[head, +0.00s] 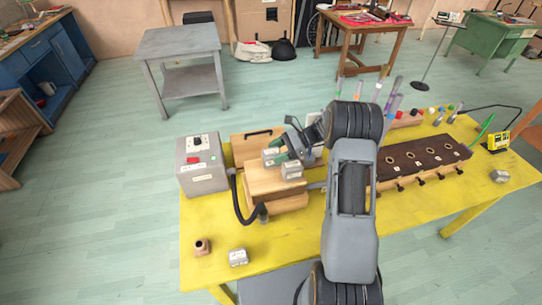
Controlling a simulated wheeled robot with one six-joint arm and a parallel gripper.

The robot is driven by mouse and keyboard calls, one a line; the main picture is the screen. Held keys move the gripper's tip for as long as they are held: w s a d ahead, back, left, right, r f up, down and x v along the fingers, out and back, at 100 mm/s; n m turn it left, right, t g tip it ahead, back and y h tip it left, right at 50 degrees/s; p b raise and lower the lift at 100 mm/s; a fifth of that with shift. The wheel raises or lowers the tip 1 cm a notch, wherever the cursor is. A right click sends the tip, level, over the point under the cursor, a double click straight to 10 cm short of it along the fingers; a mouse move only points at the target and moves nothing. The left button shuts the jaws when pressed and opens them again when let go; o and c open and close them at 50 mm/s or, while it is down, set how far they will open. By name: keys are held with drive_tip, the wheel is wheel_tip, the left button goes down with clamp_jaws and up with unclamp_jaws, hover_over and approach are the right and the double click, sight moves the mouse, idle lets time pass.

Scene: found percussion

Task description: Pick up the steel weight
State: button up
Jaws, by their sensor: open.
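Several small grey metal-looking blocks are in the head view, and I cannot tell which is the steel weight. One block (292,172) sits on top of the wooden box (268,187). Another block (271,157) is just behind and left of it. One block (238,257) lies near the table's front left edge, and another block (500,176) lies at the right end. My gripper (287,150) is open above the wooden box, close to the two blocks there. Whether it touches either is unclear, and my arm hides part of the box and table.
The yellow table (290,235) also bears a grey box with a red switch (201,165), a black cable, a small brown block (202,247), a dark pegged board (425,160) and upright tubes (392,103). The front left tabletop has clear room.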

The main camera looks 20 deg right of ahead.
drive_tip(key=shift+x, duration=1.15)
drive_tip(key=shift+r, duration=0.1)
drive_tip(key=c, duration=1.1)
